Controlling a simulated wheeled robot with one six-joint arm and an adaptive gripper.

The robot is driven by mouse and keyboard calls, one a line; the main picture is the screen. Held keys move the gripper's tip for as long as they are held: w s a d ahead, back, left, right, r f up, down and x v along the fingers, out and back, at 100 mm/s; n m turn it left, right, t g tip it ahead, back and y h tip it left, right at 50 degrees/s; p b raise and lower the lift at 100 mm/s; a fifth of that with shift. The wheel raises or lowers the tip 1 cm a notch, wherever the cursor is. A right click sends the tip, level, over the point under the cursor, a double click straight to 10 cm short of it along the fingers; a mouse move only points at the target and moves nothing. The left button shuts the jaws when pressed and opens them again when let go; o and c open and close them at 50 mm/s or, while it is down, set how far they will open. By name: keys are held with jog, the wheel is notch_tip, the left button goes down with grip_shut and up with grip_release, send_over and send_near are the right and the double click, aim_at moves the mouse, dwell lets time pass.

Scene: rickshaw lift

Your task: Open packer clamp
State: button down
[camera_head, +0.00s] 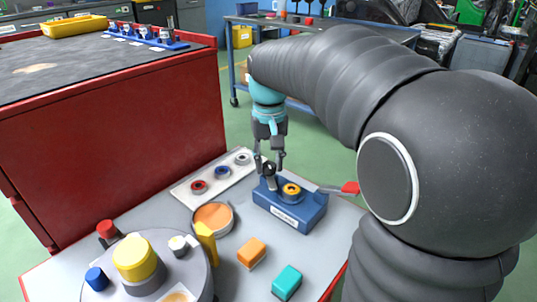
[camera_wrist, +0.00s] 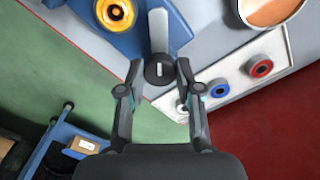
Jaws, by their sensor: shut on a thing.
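The packer clamp seems to be the blue block (camera_head: 297,213) with a yellow ring (camera_head: 291,189) on top, on the grey worktop. In the wrist view the blue block (camera_wrist: 80,14) and yellow ring (camera_wrist: 115,12) show at the top. A grey lever (camera_wrist: 158,30) with a dark round knob (camera_wrist: 159,73) stands by the ring. My gripper (camera_head: 269,162) points down at the block's left end. In the wrist view my gripper (camera_wrist: 158,75) has one finger on each side of the knob and is shut on it. A red-tipped handle (camera_head: 350,188) sticks out at the block's right.
A white panel (camera_head: 180,193) with red, blue and white rings lies left of the block. An orange-topped round dish (camera_head: 214,217), orange block (camera_head: 252,250) and teal block (camera_head: 287,281) lie in front. A round grey platform (camera_head: 204,282) carries a yellow cylinder (camera_head: 134,255).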

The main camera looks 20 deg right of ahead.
aim_at(269, 165)
jog(key=m+p, duration=0.2)
jog(key=m, duration=0.3)
jog(key=shift+m, duration=0.3)
jog(key=shift+m+p, duration=0.95)
jog(key=shift+m, duration=1.25)
jog(key=shift+f, duration=0.1)
jog(key=c, duration=0.8)
grip_release()
jog(key=shift+o, duration=0.2)
notch_tip(269, 165, up, 12)
